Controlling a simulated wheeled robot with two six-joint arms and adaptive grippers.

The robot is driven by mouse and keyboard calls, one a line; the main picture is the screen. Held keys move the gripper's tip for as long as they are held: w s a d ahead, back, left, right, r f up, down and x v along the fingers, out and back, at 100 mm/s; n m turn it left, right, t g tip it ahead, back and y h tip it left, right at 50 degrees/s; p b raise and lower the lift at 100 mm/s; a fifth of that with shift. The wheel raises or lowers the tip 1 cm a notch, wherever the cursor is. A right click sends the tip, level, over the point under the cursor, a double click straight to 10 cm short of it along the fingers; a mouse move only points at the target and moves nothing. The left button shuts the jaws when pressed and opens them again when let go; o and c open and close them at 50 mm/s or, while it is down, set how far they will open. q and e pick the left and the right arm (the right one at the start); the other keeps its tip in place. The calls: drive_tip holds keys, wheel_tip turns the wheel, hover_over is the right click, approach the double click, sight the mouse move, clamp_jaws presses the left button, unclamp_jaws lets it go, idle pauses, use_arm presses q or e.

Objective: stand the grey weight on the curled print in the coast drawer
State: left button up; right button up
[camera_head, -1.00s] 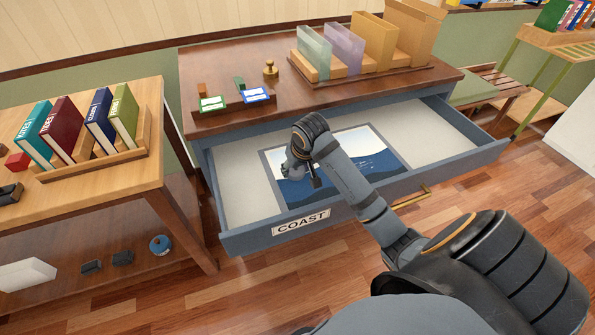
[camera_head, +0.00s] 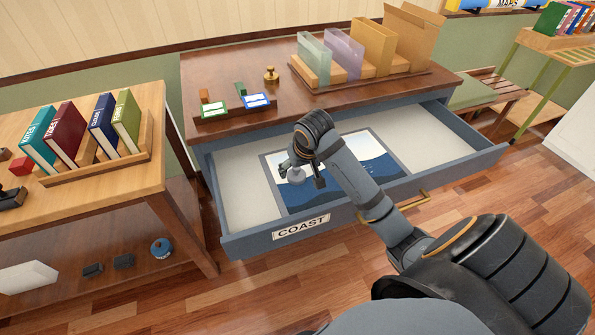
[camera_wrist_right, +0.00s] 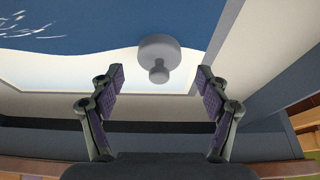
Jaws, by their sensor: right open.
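The coast drawer (camera_head: 448,158) is pulled open, with a COAST label on its front. The print (camera_head: 372,150), a blue sea picture with a pale border, lies in it and looks mostly flat. The grey weight (camera_head: 296,175), a round base with a knob, stands upright on the print's left part. In the right wrist view the weight (camera_wrist_right: 159,50) rests near a corner of the print (camera_wrist_right: 70,35). My right gripper (camera_wrist_right: 160,78) is open, its fingers on either side and clear of the knob. In the head view this gripper (camera_head: 303,168) is just above the weight. My left gripper is out of view.
The cabinet top (camera_head: 225,75) carries small cards, a brass weight (camera_head: 271,74) and a rack of upright folders (camera_head: 375,50). A wooden table (camera_head: 90,210) with books (camera_head: 80,130) stands at the left. The drawer's right part is bare.

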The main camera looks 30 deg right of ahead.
drive_tip(key=p+v, duration=0.1)
drive_tip(key=v, duration=0.7)
drive_tip(key=shift+s+r, duration=0.15)
drive_tip(key=shift+r, duration=0.15)
